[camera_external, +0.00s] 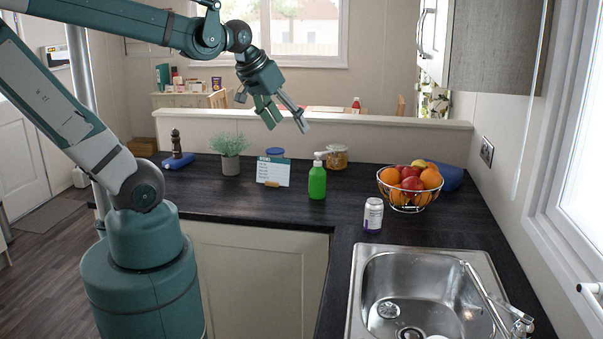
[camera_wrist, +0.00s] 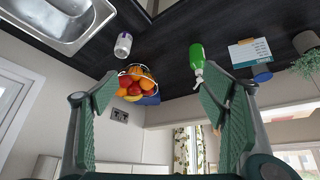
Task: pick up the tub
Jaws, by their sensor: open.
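A tub with a blue lid (camera_external: 275,152) stands on the dark counter, partly hidden behind a white card. Its blue lid also shows in the wrist view (camera_wrist: 262,77), right of my right finger. My gripper (camera_external: 287,120) is open and empty. It is in the air, above the level of the counter, with its fingers pointing down and to the right. In the wrist view my gripper (camera_wrist: 158,88) has its two green finger pads wide apart, with nothing held between them.
Close around the tub are the card (camera_external: 273,173), a potted plant (camera_external: 229,163), a green pump bottle (camera_external: 317,180) and a jar (camera_external: 337,157). A fruit basket (camera_external: 408,196), a can (camera_external: 373,215) and the sink (camera_external: 360,290) are to the right. The front-left counter is clear.

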